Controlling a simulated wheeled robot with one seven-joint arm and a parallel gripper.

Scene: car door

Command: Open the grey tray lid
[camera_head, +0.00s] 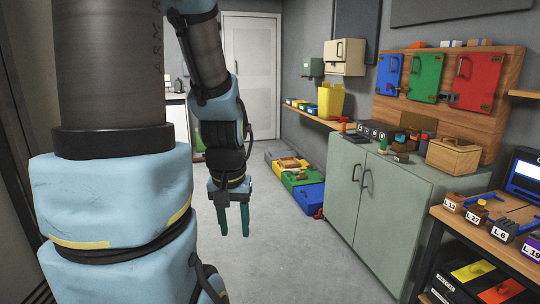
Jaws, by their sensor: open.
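I cannot tell for sure which thing is the grey tray lid. Small dark grey boxes (378,132) stand in a row on top of the grey-green cabinet (375,205), too small to make out as a tray with a lid. My gripper (234,222) hangs in the middle of the view with its two green fingers pointing down. It is open, with nothing between the fingers. It is over the floor to the left of the cabinet and touches nothing.
A wooden box (453,156) and a wooden panel with blue, green and red doors (478,82) stand on the cabinet. Coloured bins (300,178) lie on the floor. A bench with labelled blocks (492,232) is at right. The middle floor (300,255) is clear.

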